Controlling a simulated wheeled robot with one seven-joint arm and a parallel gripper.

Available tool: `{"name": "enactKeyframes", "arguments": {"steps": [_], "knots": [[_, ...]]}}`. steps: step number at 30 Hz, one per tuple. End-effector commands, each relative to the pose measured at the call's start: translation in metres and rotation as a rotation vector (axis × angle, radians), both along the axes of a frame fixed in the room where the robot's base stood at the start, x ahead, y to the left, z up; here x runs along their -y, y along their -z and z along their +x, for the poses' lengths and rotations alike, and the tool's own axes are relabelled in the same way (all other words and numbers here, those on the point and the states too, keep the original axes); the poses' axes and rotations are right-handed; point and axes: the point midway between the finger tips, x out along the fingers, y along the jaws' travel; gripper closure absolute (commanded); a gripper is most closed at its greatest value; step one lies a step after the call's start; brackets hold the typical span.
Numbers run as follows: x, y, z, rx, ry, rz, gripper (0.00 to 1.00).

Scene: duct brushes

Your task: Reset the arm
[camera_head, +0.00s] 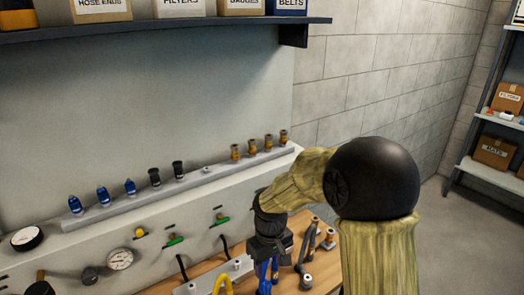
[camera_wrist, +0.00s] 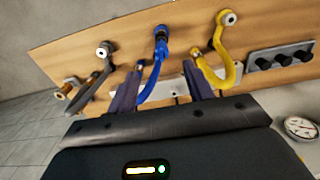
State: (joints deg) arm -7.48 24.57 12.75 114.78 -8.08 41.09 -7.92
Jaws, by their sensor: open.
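My arm reaches down over the wooden bench (camera_wrist: 185,25), and my gripper (camera_wrist: 165,75) shows in the wrist view with its two dark fingers spread apart. A blue hose (camera_wrist: 152,88) curves between the fingers, closer to the left one; I cannot tell whether it touches. A yellow hose (camera_wrist: 234,75) is beside the right finger, and a grey hose (camera_wrist: 97,82) lies left of the left finger. In the head view, the black gripper body is low in the middle, above the bench; its fingertips are hard to make out there.
A grey rail (camera_head: 110,212) at the wall holds blue, black and brass fittings. Green-handled valves (camera_head: 173,241) and a round gauge (camera_head: 120,259) are on the panel below. A shelf (camera_head: 150,27) with labelled boxes hangs above. Open air lies between shelf and rail.

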Motion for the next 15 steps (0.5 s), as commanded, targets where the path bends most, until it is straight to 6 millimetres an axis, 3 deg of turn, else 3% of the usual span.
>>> {"name": "enactKeyframes", "arguments": {"steps": [5, 9, 15], "knots": [[0.039, -0.012, -0.024, 0.052, 0.133, 0.006, 0.49], [0.081, -0.021, -0.061, 0.119, 0.31, 0.024, 0.49], [0.121, -0.025, -0.11, 0.2, 0.526, 0.057, 0.49]]}}
